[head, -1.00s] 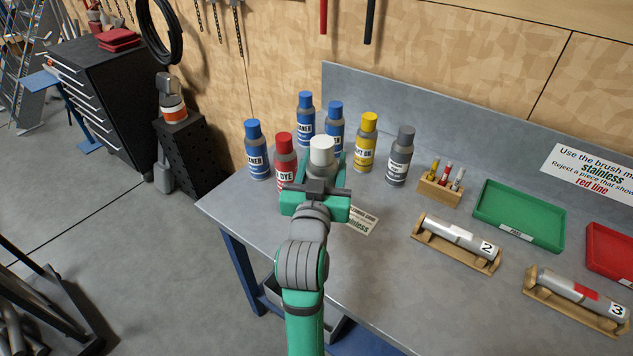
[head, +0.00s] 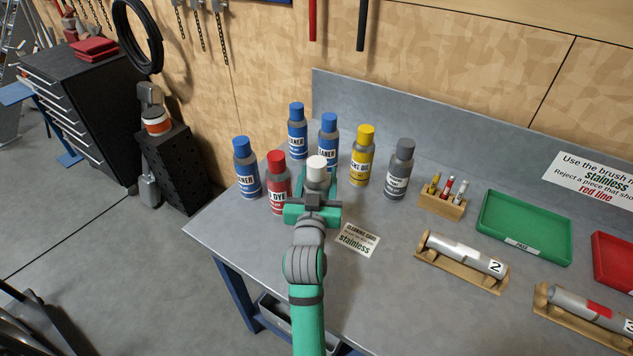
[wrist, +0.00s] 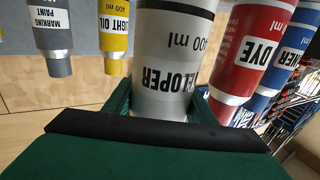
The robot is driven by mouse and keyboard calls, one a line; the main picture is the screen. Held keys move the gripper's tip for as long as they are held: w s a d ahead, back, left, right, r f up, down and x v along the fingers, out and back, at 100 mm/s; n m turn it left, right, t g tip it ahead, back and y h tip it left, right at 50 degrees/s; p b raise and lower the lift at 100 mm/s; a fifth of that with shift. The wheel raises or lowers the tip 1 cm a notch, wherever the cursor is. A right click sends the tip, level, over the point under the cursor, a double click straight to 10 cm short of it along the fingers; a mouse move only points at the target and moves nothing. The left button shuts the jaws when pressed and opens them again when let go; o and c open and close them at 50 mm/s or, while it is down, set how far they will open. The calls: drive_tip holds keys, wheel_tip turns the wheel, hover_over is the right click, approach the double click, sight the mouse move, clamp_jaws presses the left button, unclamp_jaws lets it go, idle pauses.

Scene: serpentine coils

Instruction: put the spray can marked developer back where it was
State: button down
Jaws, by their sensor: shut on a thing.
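The developer can (head: 317,176), grey with a white cap, is upright in my gripper (head: 318,188). In the wrist view the can (wrist: 172,50) shows its label upside down, between the fingers of my gripper (wrist: 161,103). The jaws are shut on its body. It stands among the other cans, just right of the red dye can (head: 278,184) and in front of a blue cleaner can (head: 328,138). Its base is hidden behind my gripper, so I cannot tell whether it touches the bench.
More blue cleaner cans (head: 246,168) (head: 297,132) stand left and behind. A yellow light oil can (head: 361,156) and a grey marking paint can (head: 399,170) stand right. A cleaning card (head: 357,240) lies in front on the bench (head: 270,255). A brush holder (head: 442,204) is farther right.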

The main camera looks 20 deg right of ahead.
wheel_tip(320, 180, down, 3)
drive_tip(key=shift+a+r, duration=0.1)
drive_tip(key=shift+r, duration=0.05)
drive_tip(key=shift+s, duration=0.15)
drive_tip(key=c, duration=0.8)
unclamp_jaws()
drive_tip(key=v, duration=1.2)
